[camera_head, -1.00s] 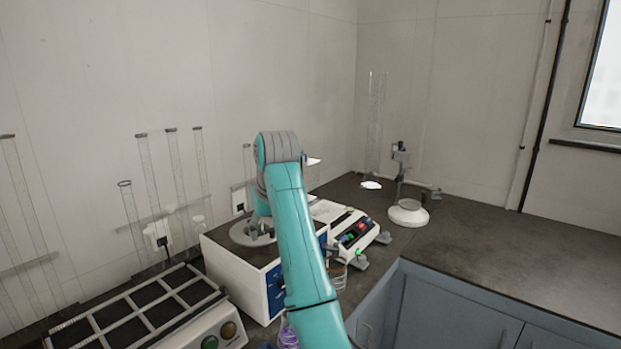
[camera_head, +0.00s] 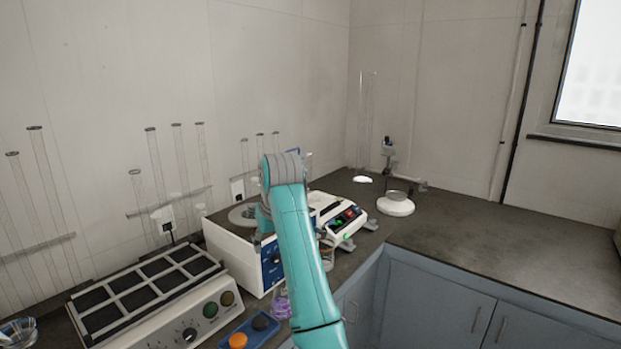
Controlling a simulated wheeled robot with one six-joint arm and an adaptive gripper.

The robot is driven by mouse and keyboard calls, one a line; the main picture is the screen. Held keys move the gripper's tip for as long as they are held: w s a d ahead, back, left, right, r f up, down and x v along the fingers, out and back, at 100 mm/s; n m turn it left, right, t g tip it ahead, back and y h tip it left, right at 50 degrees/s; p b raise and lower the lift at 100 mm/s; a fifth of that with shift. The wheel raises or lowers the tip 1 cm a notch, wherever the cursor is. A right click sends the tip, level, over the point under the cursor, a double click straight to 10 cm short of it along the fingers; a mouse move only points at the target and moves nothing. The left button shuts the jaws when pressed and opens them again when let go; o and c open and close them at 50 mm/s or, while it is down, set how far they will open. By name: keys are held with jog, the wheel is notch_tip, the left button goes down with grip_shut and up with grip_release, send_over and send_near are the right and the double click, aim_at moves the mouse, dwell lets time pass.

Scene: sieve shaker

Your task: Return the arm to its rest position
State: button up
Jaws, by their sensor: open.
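My teal arm (camera_head: 300,250) rises from the bottom centre, with its grey-banded joint (camera_head: 283,168) at the top. A round grey disc (camera_head: 240,216) lies on that machine. My gripper is hidden behind the arm, so its fingers cannot be made out.
A white device with coloured buttons (camera_head: 338,220) stands right of the arm. A round white stand (camera_head: 396,205) is farther right. A shaker with a gridded top (camera_head: 150,290), a blue tray (camera_head: 250,332) and a purple flask (camera_head: 281,303) are front left. The right-hand counter (camera_head: 500,230) is largely clear.

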jog(key=s+d+f+t, duration=0.1)
jog(key=s+d+f, duration=0.15)
jog(key=f, duration=0.65)
jog(key=s+d+f+m+t, duration=0.1)
jog(key=d+f, duration=0.2)
jog(key=f, duration=0.6)
jog(key=s+d+f, duration=0.2)
jog(key=d+f, duration=0.1)
jog(key=f, duration=0.6)
jog(key=s+d+f+m+t, duration=0.1)
jog(key=s+d+f+t, duration=0.1)
jog(key=s+d+f, duration=0.5)
jog(key=s+d+f+m+t, duration=0.1)
jog(key=s+d+f, duration=0.2)
jog(key=s+f, duration=0.6)
jog(key=s+d+r+m+t+h, duration=0.1)
jog(key=s+d, duration=0.2)
jog(key=s, duration=0.9)
jog(key=s+d+r+t, duration=0.15)
jog(key=s+d, duration=0.25)
jog(key=s, duration=0.7)
jog(key=s+d+r+m+t+h, duration=0.1)
jog(key=s+d+r+t, duration=0.1)
jog(key=s+r, duration=1.5)
jog(key=shift+s+d+m+t, duration=0.35)
jog(key=shift+s+t, duration=0.2)
jog(key=shift+s, duration=0.7)
